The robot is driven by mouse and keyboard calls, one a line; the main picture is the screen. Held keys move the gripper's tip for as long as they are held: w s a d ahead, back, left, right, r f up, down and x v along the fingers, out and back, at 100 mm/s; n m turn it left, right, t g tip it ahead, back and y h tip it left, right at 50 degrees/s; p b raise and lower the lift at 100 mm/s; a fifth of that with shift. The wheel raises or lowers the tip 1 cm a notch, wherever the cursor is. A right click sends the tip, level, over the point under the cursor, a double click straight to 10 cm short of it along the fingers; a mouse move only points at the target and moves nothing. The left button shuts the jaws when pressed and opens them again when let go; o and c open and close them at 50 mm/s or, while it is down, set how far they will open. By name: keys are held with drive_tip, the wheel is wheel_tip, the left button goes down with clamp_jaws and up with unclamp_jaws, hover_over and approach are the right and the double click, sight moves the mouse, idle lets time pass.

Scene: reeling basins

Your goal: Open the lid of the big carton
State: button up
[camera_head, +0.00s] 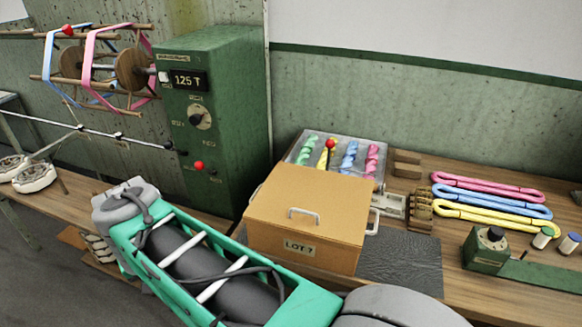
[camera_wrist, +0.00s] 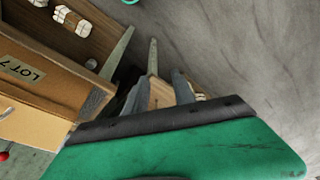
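The big carton (camera_head: 275,247) is a brown box with a "LOT 7" label on its front and pale side handles. Its flat lid (camera_head: 338,193) is shut, with a pale handle (camera_head: 304,214) on top near the front edge. In the wrist view, the carton's labelled front (camera_wrist: 42,82) is at the left, tilted and partly cut off. My gripper (camera_wrist: 157,88) shows its dark fingers apart, with only bench wood visible between them. It is apart from the carton. In the head view, my arm hides it.
A tray (camera_head: 350,150) of coloured skeins stands behind the carton. A tall green machine (camera_head: 225,95) rises at left. A dark mat (camera_head: 405,262) lies right of the carton; flat coloured hanks (camera_head: 490,205) and a small green device (camera_head: 487,247) are farther right. My arm crosses before the bench.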

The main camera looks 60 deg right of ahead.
drive_tip(key=s+d+r+m+g, duration=0.1)
drive_tip(key=s+d+r+m, duration=0.15)
drive_tip(key=d+m, duration=0.45)
drive_tip(key=s+d+r+m+g, duration=0.2)
drive_tip(key=d+r+m, duration=0.2)
drive_tip(key=d, duration=0.5)
drive_tip(key=s+d+r+m+y, duration=0.1)
drive_tip(key=s+d+r+m, duration=0.2)
drive_tip(key=s+d+m, duration=0.45)
drive_tip(key=s+d+r+m+y, duration=0.1)
drive_tip(key=s+d+r+m, duration=0.3)
drive_tip(key=m, duration=0.7)
drive_tip(key=shift+n+t, duration=0.25)
drive_tip(key=shift+t, duration=0.05)
drive_tip(key=f+b, duration=0.3)
drive_tip(key=f, duration=0.1)
drive_tip(key=f+b, duration=0.4)
drive_tip(key=s+d+f+b, duration=0.1)
drive_tip(key=f+b, duration=0.3)
drive_tip(key=shift+f, duration=0.2)
drive_tip(key=shift+c, duration=0.5)
clamp_jaws()
drive_tip(key=shift+r, duration=0.1)
